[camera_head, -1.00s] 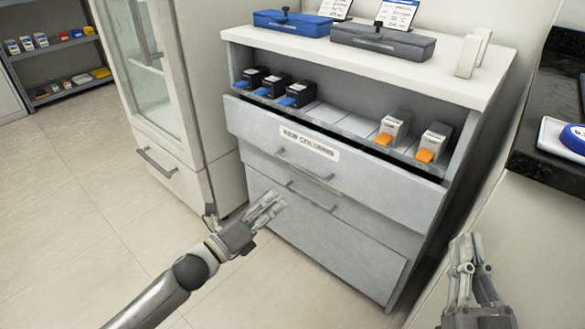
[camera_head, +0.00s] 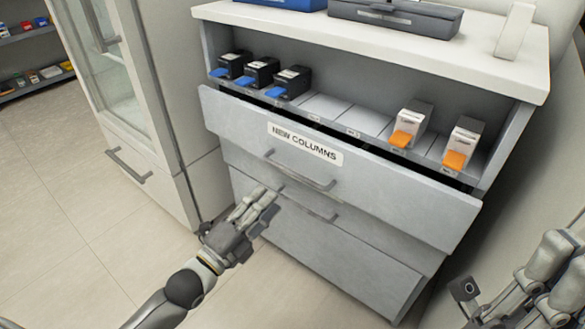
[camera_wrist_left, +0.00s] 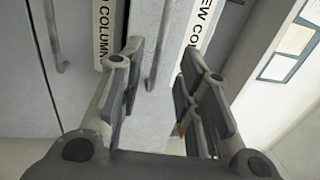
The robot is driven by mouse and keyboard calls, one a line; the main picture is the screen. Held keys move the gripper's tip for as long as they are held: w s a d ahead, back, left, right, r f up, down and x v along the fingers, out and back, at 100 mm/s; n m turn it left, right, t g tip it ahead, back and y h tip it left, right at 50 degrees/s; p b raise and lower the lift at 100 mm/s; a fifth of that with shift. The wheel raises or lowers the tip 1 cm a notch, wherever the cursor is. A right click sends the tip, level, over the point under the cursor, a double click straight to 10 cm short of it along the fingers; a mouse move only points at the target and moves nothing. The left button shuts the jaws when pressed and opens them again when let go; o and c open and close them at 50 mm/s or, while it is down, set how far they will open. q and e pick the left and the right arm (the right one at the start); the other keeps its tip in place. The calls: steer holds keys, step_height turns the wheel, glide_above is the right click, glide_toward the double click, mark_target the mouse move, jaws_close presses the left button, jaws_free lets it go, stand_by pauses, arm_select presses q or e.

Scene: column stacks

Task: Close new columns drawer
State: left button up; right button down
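The new columns drawer (camera_head: 400,192) is the grey top drawer of the cabinet. It stands partly pulled out, with a dark gap behind its top edge. Its front bears a "NEW COLUMNS" label (camera_head: 306,143) and a bar handle (camera_head: 300,172). In the left wrist view its label (camera_wrist_left: 198,22) lies beyond the fingers. My left gripper (camera_head: 262,198) is in front of the drawers, low and left of the handle. Its fingers are apart and empty in the left wrist view (camera_wrist_left: 160,70). My right gripper (camera_head: 520,285) is at the lower right, partly cut off; its opening is unclear.
A second drawer (camera_head: 330,235) with its own handle (camera_head: 308,207) lies below. Black and white column boxes stand on the open shelf (camera_head: 325,108) above. A glass-door cabinet (camera_head: 165,110) stands left. The floor (camera_head: 60,230) at left is clear.

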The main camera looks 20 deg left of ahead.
mark_target(292, 171)
arm_select(q)
steer(key=b+x, duration=0.3)
steer(key=x, duration=0.7)
steer(key=shift+w+d+r, duration=0.1)
steer(key=shift+w+d, duration=0.05)
steer(key=shift+w, duration=0.1)
jaws_close()
